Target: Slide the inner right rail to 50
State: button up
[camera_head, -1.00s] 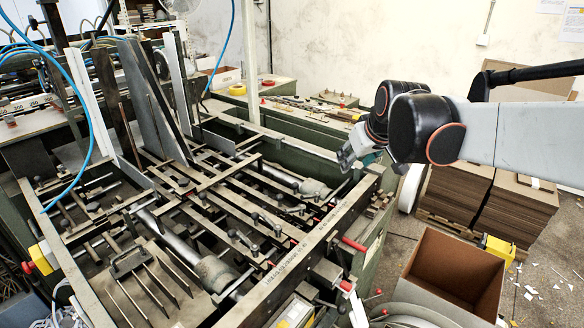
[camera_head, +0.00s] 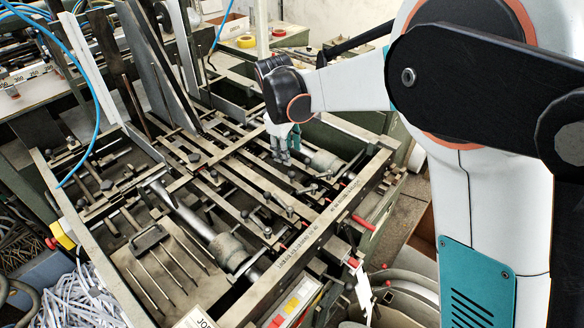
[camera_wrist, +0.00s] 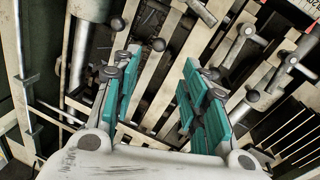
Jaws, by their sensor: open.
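My gripper (camera_head: 285,155) hangs over the right part of the feeder frame, fingers pointing down among the rails. In the wrist view its teal-padded fingers (camera_wrist: 160,80) are spread, with nothing held. Flat cream rails (camera_head: 232,203) run diagonally across the frame, several carrying clamp levers with dark knobs. I cannot tell for sure which rail is the inner right one. A printed scale (camera_head: 330,214) lies along the front beam; its numbers are too small to read.
A thick cylinder (camera_head: 322,162) lies close right of my gripper, another (camera_head: 228,250) at the front left. Upright metal plates (camera_head: 150,75) stand at the back left. Red-tipped rods (camera_head: 362,222) stick out of the front beam. A blue hose (camera_head: 95,95) hangs at left.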

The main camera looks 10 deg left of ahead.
aim_at(291, 173)
jog(key=f, duration=0.3)
jog(key=w+f+b, duration=0.1)
jog(key=f, duration=0.3)
jog(key=w+f, duration=0.1)
jog(key=f, duration=0.3)
jog(key=shift+w+d, duration=0.1)
jog(key=shift+d, duration=0.2)
